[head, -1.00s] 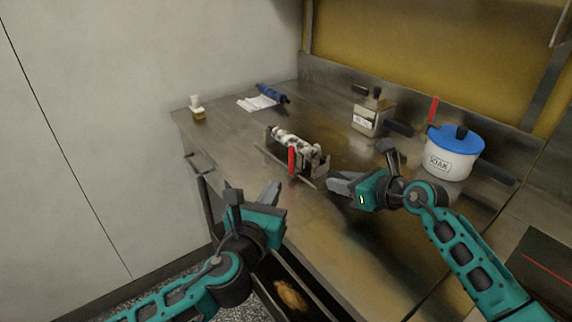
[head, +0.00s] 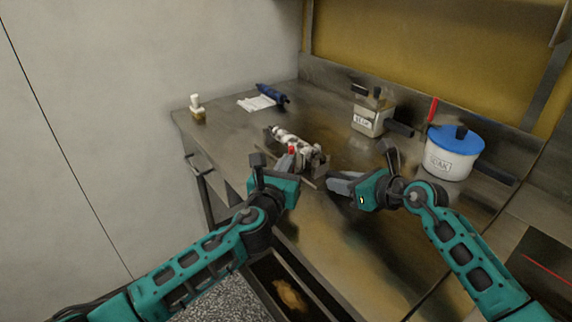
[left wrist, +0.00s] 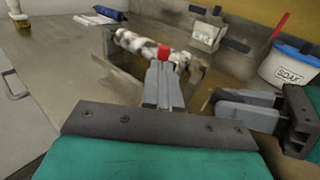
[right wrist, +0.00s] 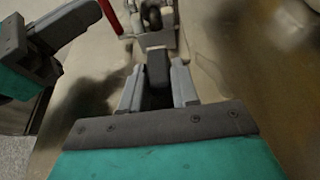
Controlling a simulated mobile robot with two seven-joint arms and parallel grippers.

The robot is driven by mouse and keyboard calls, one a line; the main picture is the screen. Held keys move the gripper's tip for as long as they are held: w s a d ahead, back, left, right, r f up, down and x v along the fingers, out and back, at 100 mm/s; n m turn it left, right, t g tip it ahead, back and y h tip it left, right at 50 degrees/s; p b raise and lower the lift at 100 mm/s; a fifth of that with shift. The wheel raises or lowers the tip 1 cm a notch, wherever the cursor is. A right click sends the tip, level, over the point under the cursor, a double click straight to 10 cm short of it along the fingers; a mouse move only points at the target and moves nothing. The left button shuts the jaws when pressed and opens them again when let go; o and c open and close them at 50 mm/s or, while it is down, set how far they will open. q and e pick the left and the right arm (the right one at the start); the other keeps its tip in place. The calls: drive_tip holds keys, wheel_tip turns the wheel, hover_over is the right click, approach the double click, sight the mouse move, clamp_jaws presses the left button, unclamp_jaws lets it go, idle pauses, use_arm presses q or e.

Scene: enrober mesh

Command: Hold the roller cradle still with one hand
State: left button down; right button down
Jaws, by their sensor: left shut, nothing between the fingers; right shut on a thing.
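The roller cradle (head: 316,164) stands on the steel worktop, with a white roller with dark blotches (head: 298,143) lying across it. A red handle (head: 291,151) is at its near side and also shows in the left wrist view (left wrist: 167,54). My right gripper (head: 332,181) is shut on a dark block at the cradle's near end, seen between its fingers in the right wrist view (right wrist: 158,70). My left gripper (left wrist: 164,72) is shut and empty, its fingertips just in front of the red handle; whether they touch it I cannot tell.
A white pot with a blue lid (head: 452,150) and a labelled container (head: 369,120) stand behind on the right. An open drawer (head: 290,295) is below the worktop.

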sight(282, 136)
use_arm(q)
drive_tip(key=w+a, duration=0.9)
drive_tip(key=shift+w, duration=0.2)
drive_tip(key=shift+s, duration=0.15)
drive_tip(key=v, duration=1.3)
drive_tip(key=c, duration=1.7)
unclamp_jaws()
drive_tip(key=shift+s, duration=0.2)
drive_tip(key=shift+c, duration=0.2)
drive_tip(key=shift+o, duration=0.6)
drive_tip(key=shift+w+d+r, duration=0.1)
drive_tip(key=shift+w+r, duration=0.1)
drive_tip(key=shift+w, duration=0.05)
drive_tip(key=o, duration=0.4)
drive_tip(key=x, duration=0.3)
drive_tip(key=r+x, duration=0.1)
drive_tip(key=x, duration=0.1)
drive_tip(key=shift+w+d, duration=0.15)
drive_tip(key=shift+d, duration=0.25)
drive_tip(key=shift+c, duration=0.2)
drive_tip(key=shift+x, duration=5.6)
